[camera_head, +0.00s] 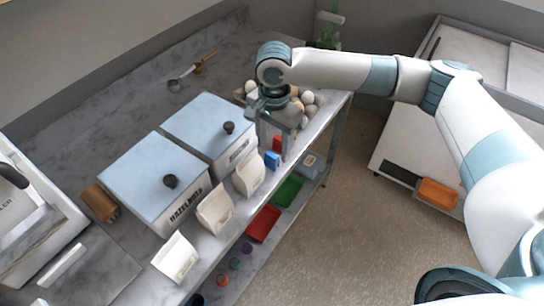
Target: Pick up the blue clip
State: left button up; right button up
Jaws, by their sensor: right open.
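The blue clip (272,159) is a small blue block near the front edge of the marble counter, right of the white packets. My right gripper (275,150) comes from the right and points down over the counter edge, with its two fingers apart. The blue clip shows just below and between the fingertips; I cannot tell whether they touch it. A red clip (278,143) shows between the fingers, behind the blue one. My left gripper is out of view.
Two lidded boxes (155,175) (210,125) and several white packets (216,208) stand left of the gripper. A green tray (288,191) and red tray (264,223) lie on the lower shelf.

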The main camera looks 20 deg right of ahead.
aim_at(272, 155)
jog(key=shift+f+p, duration=0.45)
jog(key=shift+f, duration=0.05)
jog(key=f, duration=0.1)
jog(key=f+p, duration=0.1)
jog(key=f, duration=0.1)
jog(key=shift+w+a+f, duration=0.1)
jog(key=shift+w+a, duration=0.05)
jog(key=shift+w, duration=0.05)
jog(key=shift+f, duration=0.5)
jog(key=c, duration=1.1)
